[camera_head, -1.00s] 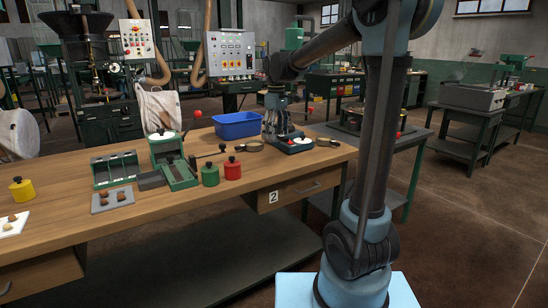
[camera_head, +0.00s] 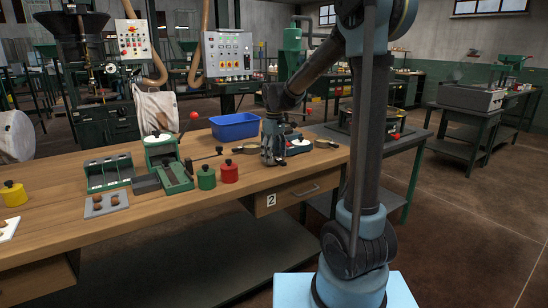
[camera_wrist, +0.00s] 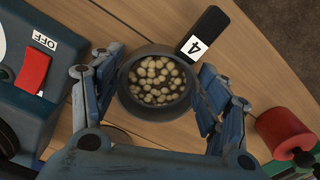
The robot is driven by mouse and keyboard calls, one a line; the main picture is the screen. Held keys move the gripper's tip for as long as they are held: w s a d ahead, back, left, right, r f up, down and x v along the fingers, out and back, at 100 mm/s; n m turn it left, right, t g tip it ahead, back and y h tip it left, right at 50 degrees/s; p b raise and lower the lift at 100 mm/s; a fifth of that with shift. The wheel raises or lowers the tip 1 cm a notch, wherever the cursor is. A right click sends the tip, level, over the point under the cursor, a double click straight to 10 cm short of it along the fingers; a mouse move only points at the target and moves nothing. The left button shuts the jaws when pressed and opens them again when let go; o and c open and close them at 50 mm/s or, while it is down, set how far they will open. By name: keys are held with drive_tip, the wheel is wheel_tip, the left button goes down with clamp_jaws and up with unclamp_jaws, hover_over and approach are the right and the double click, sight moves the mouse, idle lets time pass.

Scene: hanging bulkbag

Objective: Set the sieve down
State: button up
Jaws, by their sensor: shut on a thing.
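The sieve (camera_wrist: 157,52) is a dark round pan holding several pale round pieces, seen from above in the wrist view. A black tab marked 4 (camera_wrist: 203,40) sticks out beside its rim. My gripper (camera_wrist: 156,90) has a finger on each side of the sieve and is shut on it. In the head view my gripper (camera_head: 272,158) points down low over the front right of the wooden bench. The sieve is hard to make out there. I cannot tell whether its bottom touches the wood.
A blue-green device with a red OFF switch (camera_wrist: 34,70) is close on one side. A red pot (camera_head: 229,173) and green pot (camera_head: 206,177) stand left of my gripper. A blue bin (camera_head: 235,126) is behind. Bare wood (camera_head: 150,222) lies along the front.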

drive_tip(key=shift+f, duration=0.2)
drive_tip(key=o, duration=1.1)
wheel_tip(320, 180, up, 11)
drive_tip(key=s+d+m, duration=0.2)
drive_tip(key=s+d, duration=0.5)
drive_tip(key=s+d+f+m+t, duration=0.1)
drive_tip(key=s+d+f+m, duration=0.3)
drive_tip(key=s+f, duration=0.5)
drive_tip(key=s+d+f+m+t, duration=0.1)
drive_tip(key=s+d+f+m, duration=0.4)
drive_tip(key=s+d+f, duration=0.4)
drive_tip(key=s, duration=0.6)
drive_tip(key=shift+d+f, duration=0.15)
drive_tip(key=shift+f, duration=0.2)
